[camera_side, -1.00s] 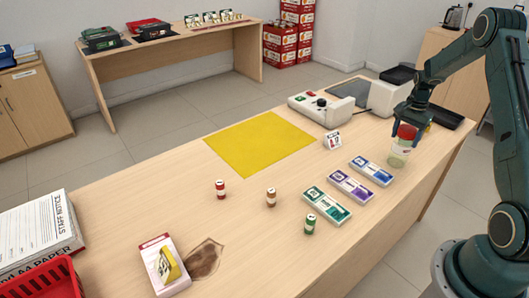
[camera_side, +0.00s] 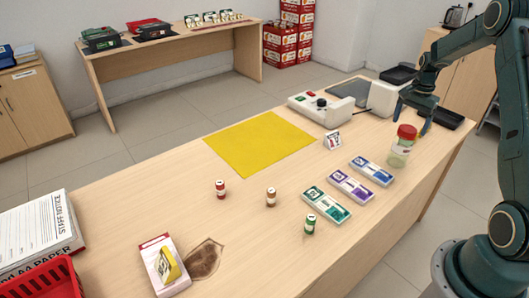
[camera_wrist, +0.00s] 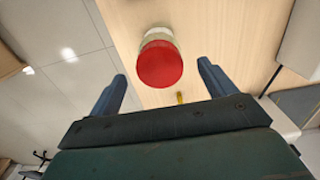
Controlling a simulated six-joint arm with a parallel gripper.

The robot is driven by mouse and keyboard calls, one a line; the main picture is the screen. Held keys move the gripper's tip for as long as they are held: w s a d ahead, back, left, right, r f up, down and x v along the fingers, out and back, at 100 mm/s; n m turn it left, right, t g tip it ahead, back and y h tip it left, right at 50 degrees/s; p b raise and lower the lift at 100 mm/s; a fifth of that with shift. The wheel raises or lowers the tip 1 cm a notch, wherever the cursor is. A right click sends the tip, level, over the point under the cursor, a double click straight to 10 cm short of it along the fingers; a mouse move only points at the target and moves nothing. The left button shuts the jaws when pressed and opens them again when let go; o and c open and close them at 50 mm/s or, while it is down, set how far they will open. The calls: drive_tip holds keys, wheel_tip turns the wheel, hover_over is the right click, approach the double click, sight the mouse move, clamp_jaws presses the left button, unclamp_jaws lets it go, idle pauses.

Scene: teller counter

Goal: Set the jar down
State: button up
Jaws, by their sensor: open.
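The jar (camera_side: 399,154) is a clear container with a pale content and a red lid. It stands upright on the wooden counter near its right edge, beside the banknote bundles. In the wrist view the red lid (camera_wrist: 160,64) lies beyond the fingertips, clear of both fingers. My gripper (camera_side: 412,117) is open and empty, just above and behind the jar in the side view. Its two fingers also show spread apart in the wrist view (camera_wrist: 160,80).
Purple (camera_side: 350,185), blue (camera_side: 371,171) and green (camera_side: 326,203) note bundles lie near the jar. A yellow mat (camera_side: 260,143) and several small rolls are farther left.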

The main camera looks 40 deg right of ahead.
wheel_tip(320, 180, up, 7)
drive_tip(key=shift+f, duration=0.2)
idle(0.6)
drive_tip(key=s+a+r+n+t+h, duration=0.1)
drive_tip(key=a+r+n, duration=0.3)
drive_tip(key=a+r, duration=0.5)
drive_tip(key=s+a+r+n+t, duration=0.1)
drive_tip(key=a+r+n, duration=0.4)
drive_tip(key=a, duration=0.9)
drive_tip(key=s+a+n+t+y, duration=0.1)
drive_tip(key=s+a+n+t, duration=0.2)
drive_tip(key=s+a+n, duration=0.6)
drive_tip(key=s+a, duration=0.7)
drive_tip(key=shift+r+t, duration=0.3)
drive_tip(key=shift+r, duration=0.05)
